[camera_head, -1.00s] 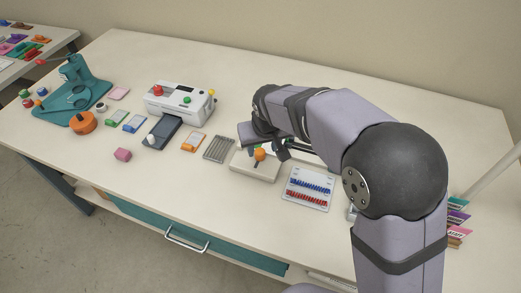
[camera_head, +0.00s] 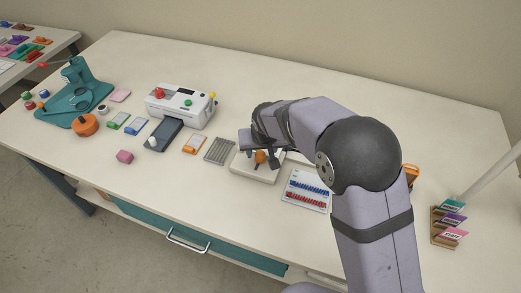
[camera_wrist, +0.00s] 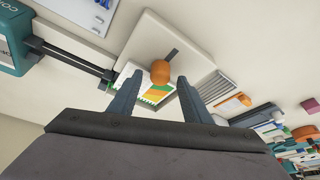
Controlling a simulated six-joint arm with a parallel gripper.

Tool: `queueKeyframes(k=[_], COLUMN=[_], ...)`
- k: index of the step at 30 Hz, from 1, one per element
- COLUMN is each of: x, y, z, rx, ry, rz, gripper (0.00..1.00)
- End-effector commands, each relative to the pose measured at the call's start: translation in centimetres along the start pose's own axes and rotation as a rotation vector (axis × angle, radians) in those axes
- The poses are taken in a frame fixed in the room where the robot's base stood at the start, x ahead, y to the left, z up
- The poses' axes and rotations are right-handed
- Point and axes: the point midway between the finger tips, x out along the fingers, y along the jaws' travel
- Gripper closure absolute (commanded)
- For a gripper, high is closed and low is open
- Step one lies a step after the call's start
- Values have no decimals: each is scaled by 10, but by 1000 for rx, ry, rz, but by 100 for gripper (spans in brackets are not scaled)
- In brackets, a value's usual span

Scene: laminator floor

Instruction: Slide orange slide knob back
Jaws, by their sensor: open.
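The orange slide knob (camera_head: 260,157) stands up from a flat white base (camera_head: 247,176) near the middle of the table. In the wrist view the knob (camera_wrist: 160,72) sits at the end of a dark slot in the base (camera_wrist: 150,38). A card with green, yellow and orange bands lies close to the knob. My gripper (camera_wrist: 157,84) is open. Its two fingers point toward the knob, with the knob just beyond and between the fingertips, and no contact is clear. In the head view my gripper is mostly hidden by my arm.
A grey ribbed tray (camera_head: 219,150) is left of the base, and a white board with blue and red pieces (camera_head: 307,190) is right. A white machine (camera_head: 181,105) with colored knobs stands further left.

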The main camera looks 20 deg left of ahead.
Motion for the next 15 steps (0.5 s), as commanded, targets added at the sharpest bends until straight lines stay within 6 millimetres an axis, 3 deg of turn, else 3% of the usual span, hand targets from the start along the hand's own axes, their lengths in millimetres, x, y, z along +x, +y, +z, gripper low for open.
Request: queueKeyframes(k=[6, 15], x=[11, 12], y=[0, 0], z=[0, 0], rx=[0, -1], ry=[1, 1], rz=[0, 0], gripper=[56, 58])
